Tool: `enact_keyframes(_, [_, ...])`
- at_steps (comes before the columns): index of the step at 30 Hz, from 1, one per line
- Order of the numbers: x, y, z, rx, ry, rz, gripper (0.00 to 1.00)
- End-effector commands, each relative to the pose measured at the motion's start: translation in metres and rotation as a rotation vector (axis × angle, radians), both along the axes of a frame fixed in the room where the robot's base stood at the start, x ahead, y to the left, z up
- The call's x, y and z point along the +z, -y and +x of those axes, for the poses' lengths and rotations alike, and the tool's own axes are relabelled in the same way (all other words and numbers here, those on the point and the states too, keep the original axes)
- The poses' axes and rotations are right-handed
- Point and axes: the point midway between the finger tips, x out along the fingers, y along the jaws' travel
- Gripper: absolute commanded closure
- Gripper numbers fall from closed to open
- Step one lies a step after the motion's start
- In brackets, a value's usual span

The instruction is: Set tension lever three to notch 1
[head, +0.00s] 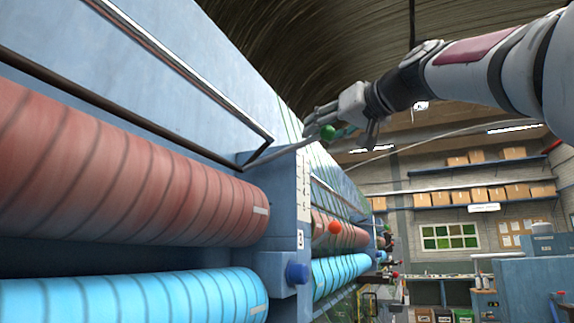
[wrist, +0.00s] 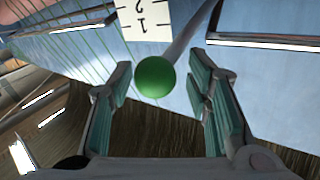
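The lever with a green ball knob (head: 327,132) is beside a blue post whose plate (head: 300,239) reads 3. In the wrist view the green ball (wrist: 155,77) shows large, its grey rod (wrist: 190,38) running up to the right. A white scale (wrist: 145,18) with 1 and 2, upside down, is just above the ball, with 1 nearer to it. My gripper (head: 317,122) is at the ball in the head view. In the wrist view its teal-padded fingers stand open, one on each side of the ball, with gaps. Whether the ball lies fully between the fingertips is unclear.
A red roller (head: 120,175) and a cyan roller (head: 130,298) fill the left. A blue knob (head: 297,273) sticks out below the plate. An orange-red ball (head: 335,227) shows farther along the machine. Shelves with boxes (head: 500,195) are far back.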

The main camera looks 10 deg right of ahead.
Motion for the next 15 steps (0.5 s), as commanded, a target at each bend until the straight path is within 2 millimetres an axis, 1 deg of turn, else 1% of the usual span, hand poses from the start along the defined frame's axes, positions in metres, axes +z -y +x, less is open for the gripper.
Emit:
enact_keyframes(10, [-0.001,0.002,-0.005,-0.002,-0.003,-0.002,0.51])
enact_keyframes(13, [0.0,0.006,-0.014,-0.002,-0.003,-0.002,0.51])
enact_keyframes(15, [0.0,0.009,-0.025,-0.003,-0.002,-0.001,0.51])
